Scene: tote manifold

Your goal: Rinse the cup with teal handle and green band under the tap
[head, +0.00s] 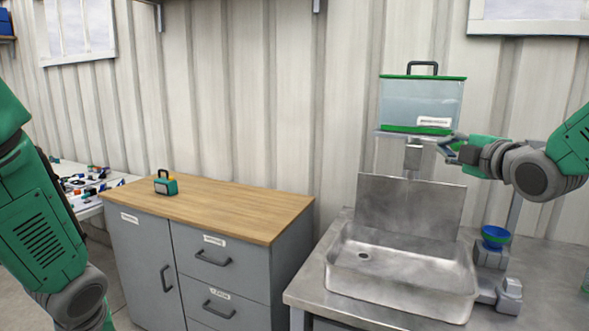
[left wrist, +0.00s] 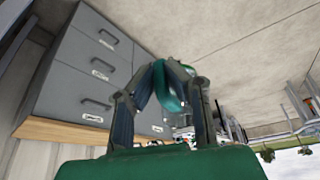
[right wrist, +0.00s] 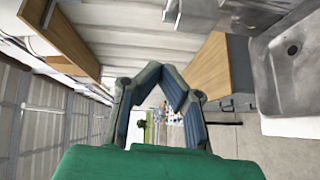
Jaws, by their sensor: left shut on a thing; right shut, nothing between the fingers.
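The clear water tank (head: 421,103) with green lid and base stands on a raised stand behind the sink. A grey tap (head: 413,154) hangs under it, above the metal sink (head: 400,298). My right gripper (head: 447,143) is shut and empty beside the tank's lower right corner; its closed fingers also show in the right wrist view (right wrist: 174,75). My left gripper (left wrist: 163,80) is shut on a teal, loop-like piece (left wrist: 168,86), which may be the cup's handle; a cup body and band are not clear there. The left gripper is outside the head view.
A blue bowl-shaped thing with a green band (head: 495,237) sits on grey blocks right of the sink. A wood-topped cabinet (head: 235,208) with a small teal and black item (head: 165,183) stands left. The cabinet top is mostly clear. A cluttered table (head: 88,185) lies far left.

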